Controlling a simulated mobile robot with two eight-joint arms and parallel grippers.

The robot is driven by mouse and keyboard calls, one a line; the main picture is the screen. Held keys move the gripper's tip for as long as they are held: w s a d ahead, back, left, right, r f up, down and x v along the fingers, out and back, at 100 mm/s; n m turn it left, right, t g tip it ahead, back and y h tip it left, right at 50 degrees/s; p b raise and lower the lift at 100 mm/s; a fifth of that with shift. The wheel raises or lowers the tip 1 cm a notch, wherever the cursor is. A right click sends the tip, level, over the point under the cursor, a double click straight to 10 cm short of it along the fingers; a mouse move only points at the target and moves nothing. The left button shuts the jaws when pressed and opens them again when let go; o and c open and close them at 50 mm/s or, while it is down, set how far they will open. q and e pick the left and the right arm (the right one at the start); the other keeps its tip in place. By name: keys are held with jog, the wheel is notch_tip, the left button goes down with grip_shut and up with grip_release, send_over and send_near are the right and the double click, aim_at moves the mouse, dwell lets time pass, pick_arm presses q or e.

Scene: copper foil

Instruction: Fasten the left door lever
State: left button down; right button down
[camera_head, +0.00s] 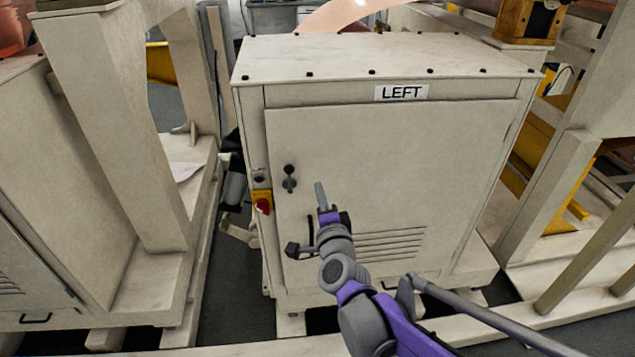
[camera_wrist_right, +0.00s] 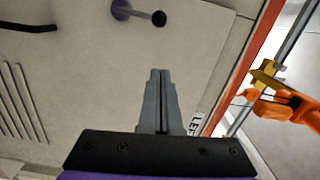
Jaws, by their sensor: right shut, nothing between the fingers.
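The cabinet marked LEFT (camera_head: 401,93) stands in the middle of the head view with its door (camera_head: 400,160) flush in the frame. The door lever (camera_head: 289,178) is small and dark, near the door's upper left edge. In the right wrist view the lever (camera_wrist_right: 140,14) is a rod from a purple round base to a black ball, pointing right. My right gripper (camera_head: 319,187) is shut and empty, to the right of the lever and apart from it. Its closed fingers (camera_wrist_right: 158,75) show in the wrist view, below the lever. My left gripper is not in view.
A red stop button (camera_head: 263,206) on yellow sits left of the door. A black pull handle (camera_head: 310,228) is below the lever, partly near my arm. Vent slots (camera_head: 392,244) lie lower right. Posts and frames flank the cabinet. An orange device (camera_wrist_right: 285,103) shows in the wrist view.

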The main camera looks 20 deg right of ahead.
jog(key=shift+v, duration=0.95)
jog(key=shift+d, duration=0.1)
jog(key=s+a+f+n+g+y, duration=0.6)
jog(key=s+a+f+n, duration=0.3)
jog(key=n, duration=0.4)
jog(key=s+d+f+n+g+h, duration=0.1)
jog(key=s+f+n+g, duration=0.2)
jog(key=s, duration=0.4)
jog(key=s+d+f+n+g+h+p, duration=0.1)
jog(key=s+d+f+n+g, duration=0.1)
jog(key=s+f, duration=0.3)
jog(key=s+n+g, duration=0.1)
jog(key=s, duration=0.1)
jog(key=shift+s+d, duration=0.15)
jog(key=shift+s, duration=0.2)
